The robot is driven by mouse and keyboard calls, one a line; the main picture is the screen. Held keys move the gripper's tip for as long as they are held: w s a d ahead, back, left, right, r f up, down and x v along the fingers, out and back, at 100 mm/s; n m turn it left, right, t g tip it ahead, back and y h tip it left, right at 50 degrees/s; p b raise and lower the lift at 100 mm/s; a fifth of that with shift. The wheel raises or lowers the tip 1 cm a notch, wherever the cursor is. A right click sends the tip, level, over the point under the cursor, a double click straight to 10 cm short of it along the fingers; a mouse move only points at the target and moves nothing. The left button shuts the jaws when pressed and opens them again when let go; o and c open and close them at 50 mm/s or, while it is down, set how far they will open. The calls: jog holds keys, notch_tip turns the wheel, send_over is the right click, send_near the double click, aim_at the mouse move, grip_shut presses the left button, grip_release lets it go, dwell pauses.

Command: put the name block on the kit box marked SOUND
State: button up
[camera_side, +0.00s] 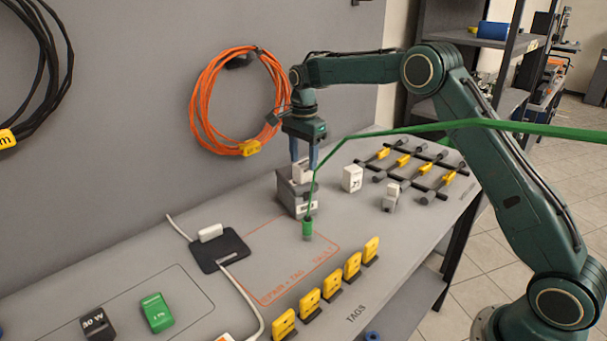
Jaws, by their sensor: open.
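The lettering on the boxes and this block is too small to read, so the SOUND mark cannot be made out. Another white block (352,178) with dark marking stands on the table to the right of the stack.
A green cable (350,146) crosses in front of the stack to a green plug (307,229). Yellow tags (331,281) line the front edge. A rack with yellow-marked bars (418,172) is at right. A black pad (220,250) lies left. An orange cable coil (203,100) hangs behind.

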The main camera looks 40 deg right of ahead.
aim_at(304, 163)
notch_tip(304, 163, up, 9)
jog(key=shift+f, duration=0.2)
dwell(0.7)
jog(key=s+a+r+n+t, duration=0.15)
jog(key=s+r+n, duration=0.35)
jog(key=s, duration=0.5)
jog(key=s+a+r+n+t, duration=0.1)
jog(key=s+a+r+n, duration=0.25)
jog(key=s+r, duration=0.4)
jog(key=s+a+f+n+t, duration=0.1)
jog(key=s+f+n, duration=0.3)
jog(key=s, duration=0.7)
jog(key=s+f+n+t, duration=0.2)
jog(key=s+f+n, duration=0.3)
jog(key=s, duration=0.6)
jog(key=shift+s+a+f, duration=0.35)
jog(key=shift+a+f, duration=0.05)
jog(key=shift+f, duration=0.05)
